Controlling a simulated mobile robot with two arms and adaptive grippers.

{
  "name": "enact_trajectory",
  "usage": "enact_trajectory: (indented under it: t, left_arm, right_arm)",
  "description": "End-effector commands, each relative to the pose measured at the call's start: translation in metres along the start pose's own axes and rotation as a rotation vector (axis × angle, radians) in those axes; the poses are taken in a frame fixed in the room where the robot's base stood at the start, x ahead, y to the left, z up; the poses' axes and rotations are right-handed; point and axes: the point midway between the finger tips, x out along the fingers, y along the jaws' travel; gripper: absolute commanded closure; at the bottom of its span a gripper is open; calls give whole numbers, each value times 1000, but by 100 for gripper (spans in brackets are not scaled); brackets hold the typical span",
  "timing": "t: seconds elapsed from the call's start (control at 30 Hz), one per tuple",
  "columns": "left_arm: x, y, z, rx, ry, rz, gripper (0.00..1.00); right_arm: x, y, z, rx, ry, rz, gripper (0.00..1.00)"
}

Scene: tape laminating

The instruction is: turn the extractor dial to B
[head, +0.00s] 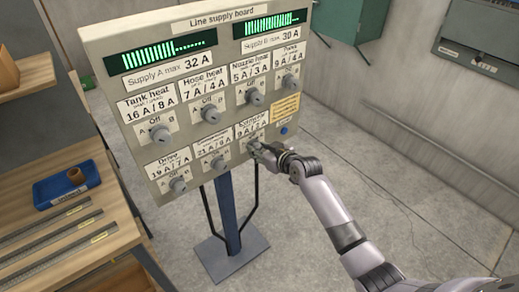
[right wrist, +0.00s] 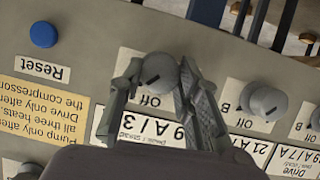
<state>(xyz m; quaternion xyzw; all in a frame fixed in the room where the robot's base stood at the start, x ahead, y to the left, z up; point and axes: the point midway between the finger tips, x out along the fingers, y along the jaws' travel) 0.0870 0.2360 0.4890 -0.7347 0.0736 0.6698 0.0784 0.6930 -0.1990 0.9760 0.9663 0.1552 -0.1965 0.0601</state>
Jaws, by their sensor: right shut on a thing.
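The line supply board (head: 190,125) stands tilted on a post in the head view. The extractor dial (head: 252,145) is the rightmost dial of its lower row, under a label (head: 251,127) partly covered by my arm. My right gripper (head: 259,148) is shut on this dial. In the right wrist view, which is upside down, the two fingers stand on either side of the round grey knob (right wrist: 160,70). A dark mark shows on the knob, near the Off lettering; its exact setting is hard to tell. The dial's A and B letters are hidden. My left gripper is not in view.
Other dials sit close by, including the compressor dial (head: 218,162) and the drive dial (head: 178,184). A blue Reset button (head: 284,130) is right of the held dial. A bench with a blue tray (head: 66,185) stands at left. The floor at right is clear.

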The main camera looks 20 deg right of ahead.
Motion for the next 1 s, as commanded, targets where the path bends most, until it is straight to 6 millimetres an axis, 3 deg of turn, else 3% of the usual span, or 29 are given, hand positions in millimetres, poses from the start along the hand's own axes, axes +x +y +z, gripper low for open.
enact_trajectory:
  t: [0.63, 0.67, 1.0]
  left_arm:
    - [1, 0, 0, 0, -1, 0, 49]
    - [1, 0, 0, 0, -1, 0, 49]
    - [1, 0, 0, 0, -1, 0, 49]
  right_arm:
    - [0, 0, 1, 51, -2, -23, 97]
    - [0, 0, 1, 51, -2, -23, 68]
    - [0, 0, 0, 51, -1, -22, 49]
